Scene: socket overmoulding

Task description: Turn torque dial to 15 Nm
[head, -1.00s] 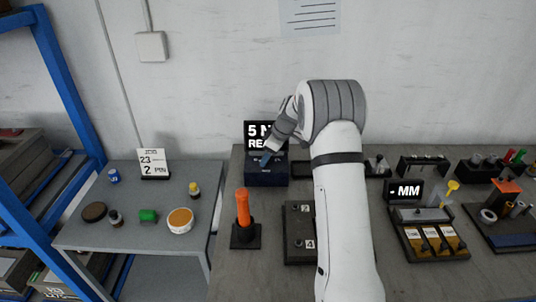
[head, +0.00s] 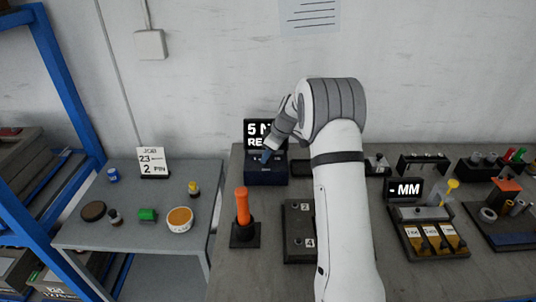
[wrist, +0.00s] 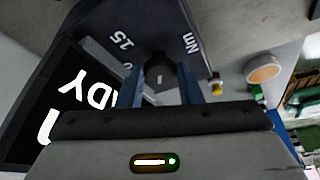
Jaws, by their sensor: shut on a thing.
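The torque unit (head: 265,175) is a dark box on the bench with a black display (head: 258,128) behind it. The display reads in part "5 N" and "RE", the rest hidden by my arm. In the wrist view the dark round dial (wrist: 160,73) sits between the blue fingers of my gripper (wrist: 165,84), which is shut on it. A "15" mark and an "Nm" mark show on the panel beyond the dial. Other marks are partly hidden by the fingers. In the head view my gripper (head: 267,155) reaches down onto the unit and hides the dial.
An orange-handled tool (head: 242,205) stands upright in a black holder in front of the unit. A numbered dark block (head: 299,232) lies beside my arm. A side table (head: 135,240) at left bears small jars and a card. Trays and another display (head: 404,190) stand at right.

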